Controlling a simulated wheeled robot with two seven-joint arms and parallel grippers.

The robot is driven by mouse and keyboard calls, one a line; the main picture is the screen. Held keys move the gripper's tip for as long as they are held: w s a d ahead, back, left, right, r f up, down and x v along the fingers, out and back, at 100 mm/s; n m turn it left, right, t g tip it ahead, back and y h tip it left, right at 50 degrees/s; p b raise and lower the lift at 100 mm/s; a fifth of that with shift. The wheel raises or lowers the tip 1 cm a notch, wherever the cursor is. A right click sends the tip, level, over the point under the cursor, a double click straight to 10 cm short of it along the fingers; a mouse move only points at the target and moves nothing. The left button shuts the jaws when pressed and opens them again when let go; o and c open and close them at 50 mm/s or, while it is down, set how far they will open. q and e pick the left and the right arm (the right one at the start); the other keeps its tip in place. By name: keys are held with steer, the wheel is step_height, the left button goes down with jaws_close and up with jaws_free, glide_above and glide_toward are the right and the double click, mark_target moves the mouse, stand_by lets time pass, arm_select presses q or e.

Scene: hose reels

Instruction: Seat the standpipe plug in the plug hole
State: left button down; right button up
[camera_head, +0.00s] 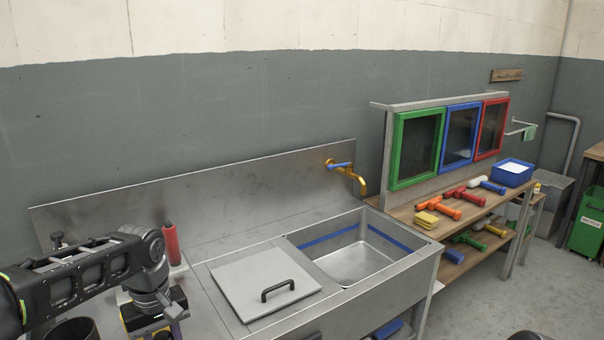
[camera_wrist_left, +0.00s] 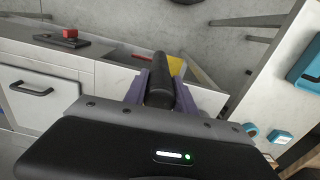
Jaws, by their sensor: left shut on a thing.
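My left gripper (camera_wrist_left: 155,86) is shut on a black, round-ended cylinder (camera_wrist_left: 160,92), held between its purple fingers in the left wrist view. I cannot tell whether this is the standpipe plug. In the head view my left gripper (camera_head: 158,326) is at the lower left, left of the sink, its fingertips cut off or hidden. The sink basin (camera_head: 352,262) is open on its right side, with a blue line around its inner wall. I see no plug hole in the visible part of its floor. My right gripper is not in view.
A grey cover with a black handle (camera_head: 268,284) lies left of the basin. A red cylinder (camera_head: 171,243) stands at the back, beside my left arm. A brass tap (camera_head: 358,178) with a blue lever is above the basin. A bench with coloured tools (camera_head: 450,206) stands at right.

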arm_select(q)
steer(key=w+d+f+m, duration=0.4)
steer(key=d+f+m, duration=0.3)
steer(key=d+m, duration=0.1)
steer(key=shift+w+d+f, duration=0.2)
steer(key=shift+d+f, duration=0.15)
steer(key=shift+d, duration=0.5)
steer(key=shift+f, duration=0.1)
steer(key=s+f, duration=0.4)
steer(key=f, duration=1)
steer(key=shift+f, duration=0.4)
steer(key=shift+d, duration=0.1)
